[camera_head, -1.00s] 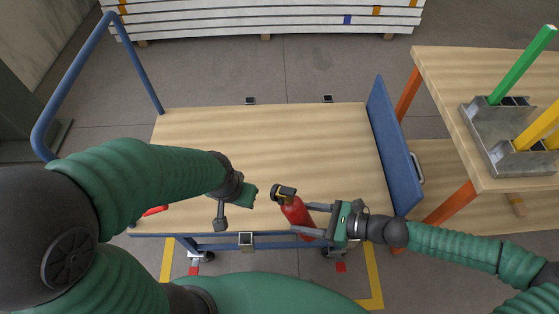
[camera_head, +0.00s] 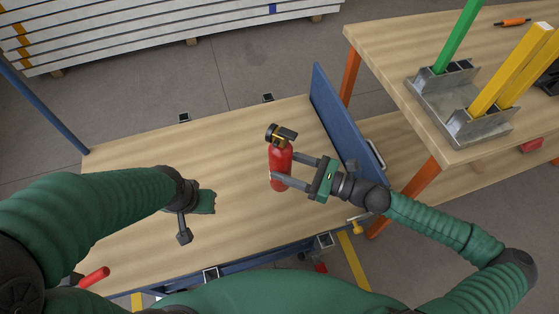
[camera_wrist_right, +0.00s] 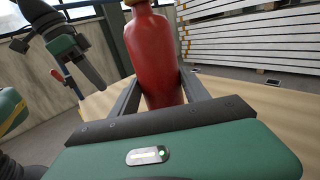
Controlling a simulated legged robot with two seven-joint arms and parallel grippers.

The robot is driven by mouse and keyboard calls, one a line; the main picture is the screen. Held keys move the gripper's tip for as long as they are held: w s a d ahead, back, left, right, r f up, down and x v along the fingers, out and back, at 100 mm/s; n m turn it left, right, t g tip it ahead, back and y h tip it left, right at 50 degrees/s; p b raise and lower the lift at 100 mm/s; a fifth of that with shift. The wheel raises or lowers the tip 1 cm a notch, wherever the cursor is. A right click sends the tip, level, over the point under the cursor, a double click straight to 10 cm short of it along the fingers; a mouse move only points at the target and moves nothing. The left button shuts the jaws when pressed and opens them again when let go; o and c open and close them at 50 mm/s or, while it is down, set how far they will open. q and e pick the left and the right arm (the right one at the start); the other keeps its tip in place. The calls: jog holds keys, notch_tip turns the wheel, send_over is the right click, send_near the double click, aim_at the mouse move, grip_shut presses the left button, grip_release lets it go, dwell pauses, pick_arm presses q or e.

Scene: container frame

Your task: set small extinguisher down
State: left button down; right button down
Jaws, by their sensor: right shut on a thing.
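The small red extinguisher (camera_head: 280,168) with a black and yellow top is upright over the wooden cart deck (camera_head: 225,160), near the blue end panel. My right gripper (camera_head: 283,171) is shut on its body from the right. In the right wrist view the extinguisher (camera_wrist_right: 152,55) stands between the two fingers. I cannot tell whether its base touches the deck. My left gripper (camera_head: 196,220) is over the left part of the deck, holding nothing visible; its jaws do not show clearly. It also appears in the right wrist view (camera_wrist_right: 85,65).
A blue end panel (camera_head: 345,125) closes the deck's right side. A wooden table (camera_head: 400,60) beyond it carries a metal holder (camera_head: 465,125) with green and yellow bars. A red object (camera_head: 94,277) lies at the deck's front left. The deck's middle and back are clear.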

notch_tip(320, 180, down, 7)
jog(key=shift+d+f+b, duration=0.1)
jog(key=shift+d+b, duration=0.05)
jog(key=shift+b, duration=1.05)
jog(key=c, duration=0.5)
grip_release()
jog(key=shift+d, duration=0.25)
jog(key=p+v, duration=0.2)
jog(key=v, duration=0.9)
jog(key=shift+s+d, duration=0.15)
jog(key=shift+d, duration=0.05)
